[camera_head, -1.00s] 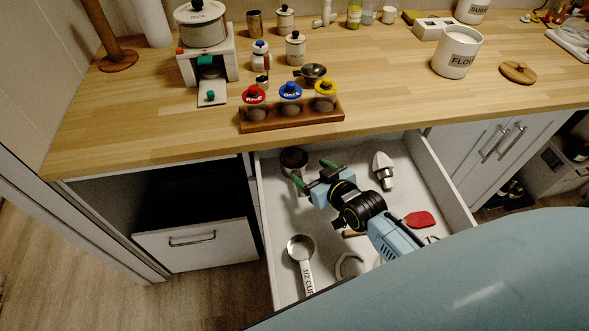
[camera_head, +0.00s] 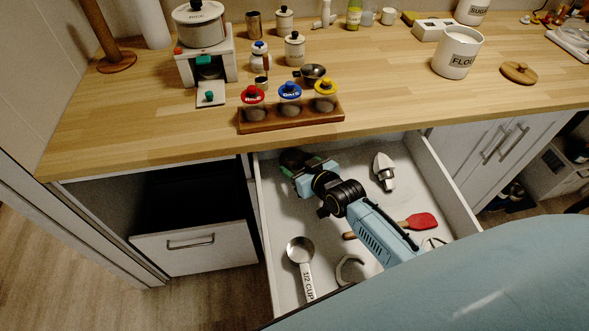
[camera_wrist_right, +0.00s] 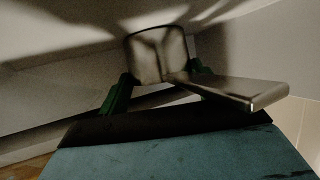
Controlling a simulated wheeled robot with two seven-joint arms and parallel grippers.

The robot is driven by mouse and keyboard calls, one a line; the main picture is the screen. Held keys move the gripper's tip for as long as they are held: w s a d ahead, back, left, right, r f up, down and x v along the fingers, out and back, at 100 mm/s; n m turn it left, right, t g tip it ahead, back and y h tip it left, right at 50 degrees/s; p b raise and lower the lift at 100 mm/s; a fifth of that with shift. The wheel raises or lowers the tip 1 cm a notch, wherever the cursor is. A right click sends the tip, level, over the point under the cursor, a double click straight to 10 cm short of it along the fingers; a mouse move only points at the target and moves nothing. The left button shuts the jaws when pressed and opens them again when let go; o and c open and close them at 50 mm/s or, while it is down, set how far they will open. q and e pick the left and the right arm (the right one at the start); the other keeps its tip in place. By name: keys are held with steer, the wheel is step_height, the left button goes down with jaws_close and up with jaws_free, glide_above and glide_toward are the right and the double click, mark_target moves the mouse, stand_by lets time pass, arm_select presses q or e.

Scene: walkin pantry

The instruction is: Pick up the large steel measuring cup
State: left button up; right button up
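A steel measuring cup (camera_wrist_right: 158,55) lies in the back left corner of the open drawer; in the head view my right gripper (camera_head: 297,167) mostly hides it. In the right wrist view its bowl is between my two green fingers, and its flat handle (camera_wrist_right: 235,90) extends right across one finger. The fingers look spread, one on each side of the bowl; whether they touch it is hard to tell. A steel cup marked 1/2 CUP (camera_head: 301,250) lies at the drawer's front left. A small dark metal cup (camera_head: 312,73) is on the counter. My left gripper is out of view.
The drawer (camera_head: 437,180) also holds a white-handled scoop (camera_head: 384,170), a red spatula (camera_head: 421,221) and a curved pale tool (camera_head: 349,268). The wooden counter (camera_head: 150,120) overhangs its back. A jar rack (camera_head: 291,117) stands near the counter edge.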

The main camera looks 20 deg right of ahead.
steer(key=shift+c, duration=0.8)
